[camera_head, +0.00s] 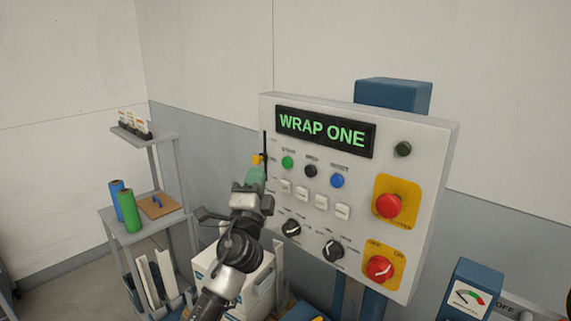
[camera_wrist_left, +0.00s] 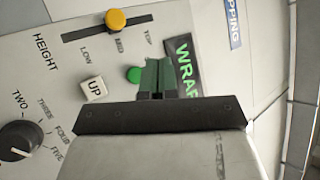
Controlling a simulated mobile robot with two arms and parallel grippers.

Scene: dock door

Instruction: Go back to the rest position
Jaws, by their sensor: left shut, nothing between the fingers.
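My left gripper (camera_head: 255,175) is in front of the left side of a white control panel (camera_head: 420,150) in the head view. Its green fingers are shut with nothing between them; they also show in the left wrist view (camera_wrist_left: 156,72). The fingers point at the panel near a green button (camera_wrist_left: 134,74) and a yellow slider knob (camera_wrist_left: 116,20), which sits near the MID mark. I cannot tell whether the fingers touch the panel. The panel's display (camera_head: 322,131) reads WRAP ONE in green. My right gripper is not in view.
The panel also has black dials (camera_head: 333,250), a red stop button (camera_head: 389,206) and a red rotary switch (camera_head: 380,268). A grey shelf (camera_head: 165,222) with green and blue rolls stands at the left. A blue gauge box (camera_head: 468,292) is at the lower right.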

